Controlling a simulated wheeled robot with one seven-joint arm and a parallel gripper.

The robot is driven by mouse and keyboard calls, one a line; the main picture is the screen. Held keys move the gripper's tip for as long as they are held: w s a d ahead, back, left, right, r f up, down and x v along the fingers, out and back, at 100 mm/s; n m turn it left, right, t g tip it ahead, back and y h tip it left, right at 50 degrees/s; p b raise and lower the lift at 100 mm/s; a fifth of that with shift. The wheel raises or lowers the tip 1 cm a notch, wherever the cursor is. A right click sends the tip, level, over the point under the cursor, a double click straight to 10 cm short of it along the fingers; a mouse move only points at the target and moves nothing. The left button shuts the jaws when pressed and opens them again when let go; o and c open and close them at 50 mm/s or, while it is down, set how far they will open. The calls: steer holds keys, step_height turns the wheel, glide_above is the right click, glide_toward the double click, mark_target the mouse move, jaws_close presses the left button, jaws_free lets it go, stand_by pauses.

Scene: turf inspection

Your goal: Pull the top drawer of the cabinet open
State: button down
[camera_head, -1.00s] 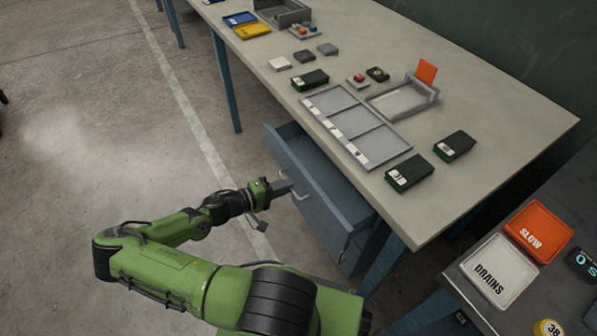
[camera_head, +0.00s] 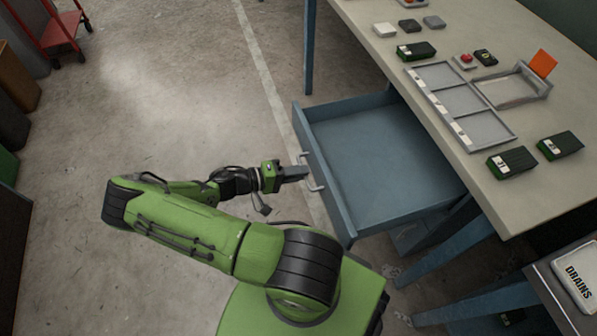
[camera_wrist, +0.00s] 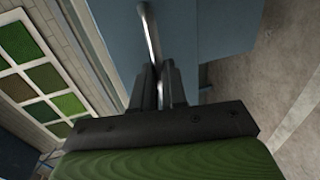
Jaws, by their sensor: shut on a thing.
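The blue-grey top drawer (camera_head: 375,165) stands pulled well out from under the worktop in the head view, and its inside looks empty. Its metal bar handle (camera_head: 311,172) is on the front panel. My gripper (camera_head: 300,173) is at the handle from the left, its fingers shut on it. In the wrist view the handle (camera_wrist: 152,35) runs down between the fingers (camera_wrist: 160,85), with the drawer front (camera_wrist: 205,35) behind. The cabinet body (camera_head: 415,235) below is mostly hidden by the drawer.
The worktop (camera_head: 470,185) holds a grey divided tray (camera_head: 455,100), dark green boxes (camera_head: 510,162) and small parts. A second table with a white DRAINS tray (camera_head: 578,280) stands at lower right. A red cart (camera_head: 62,30) is at upper left.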

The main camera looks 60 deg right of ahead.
steer(key=shift+w, duration=0.1)
steer(key=c, duration=1.2)
jaws_free()
steer(key=shift+o, duration=0.2)
steer(key=p+v, duration=0.2)
steer(key=v, duration=1.3)
steer(key=shift+w+a, duration=0.2)
steer(key=shift+w, duration=0.05)
